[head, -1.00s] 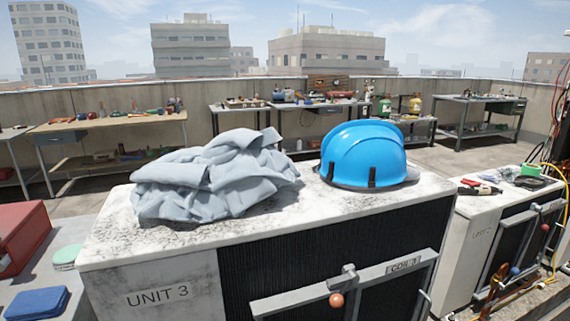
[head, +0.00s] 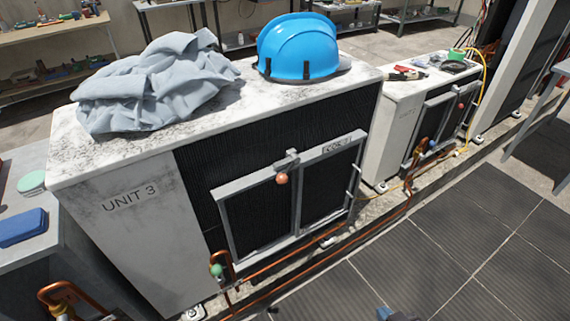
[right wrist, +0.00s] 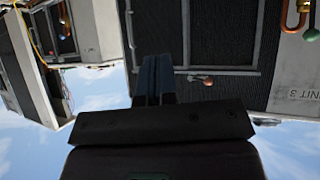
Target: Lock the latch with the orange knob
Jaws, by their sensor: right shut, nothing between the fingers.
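The latch (head: 288,158) is a grey metal piece at the top of the framed coil panel on Unit 3's front. Its round orange knob (head: 281,179) hangs just below it. In the right wrist view the picture is upside down, and the orange knob (right wrist: 208,81) shows right of my fingers on a short grey lever. My right gripper (head: 384,313) only just enters at the bottom edge of the head view, well below and right of the knob. In the right wrist view its dark blue fingers (right wrist: 151,78) are together and empty, apart from the knob. My left gripper is not seen.
A blue hard hat (head: 300,48) and a grey cloth (head: 155,82) lie on Unit 3 (head: 130,235). Copper pipes (head: 330,262) and a green-knobbed valve (head: 216,270) run along its foot. Another unit (head: 393,130) stands to the right. The tiled floor (head: 450,245) in front is clear.

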